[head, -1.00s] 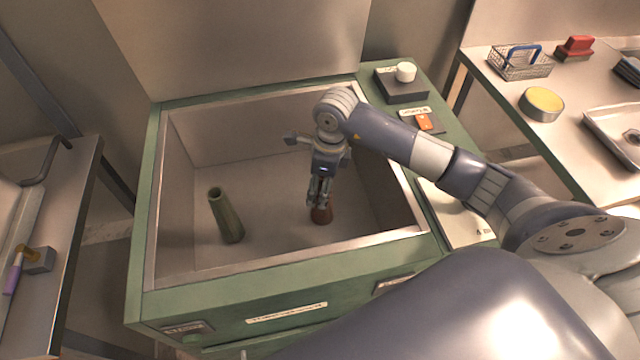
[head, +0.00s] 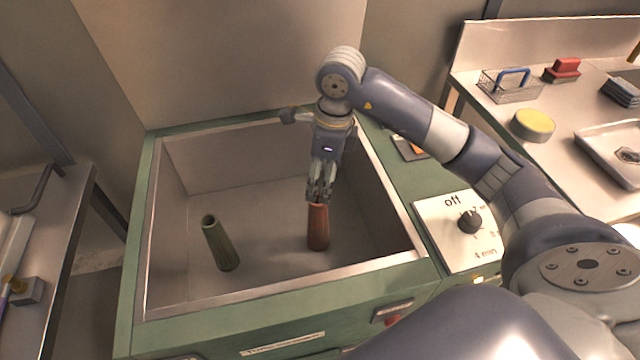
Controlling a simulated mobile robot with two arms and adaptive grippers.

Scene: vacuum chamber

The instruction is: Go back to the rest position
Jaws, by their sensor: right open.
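My right gripper (head: 319,196) hangs inside the open green vacuum chamber (head: 158,262), pointing down, its fingertips at the top of a reddish-brown cylinder (head: 318,232). The jaws are open; I cannot tell whether the fingers touch the cylinder. The reddish-brown cylinder stands upright on the chamber floor. A dark green hollow tube (head: 221,243) stands slightly tilted in the chamber's left half. My left gripper is not in view.
A dial panel (head: 455,243) marked "off" sits right of the chamber opening. On the right counter are a wire basket (head: 508,88), a yellow-topped round tin (head: 533,125), a red block (head: 563,69) and a metal tray (head: 612,148). The chamber rim surrounds my right gripper.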

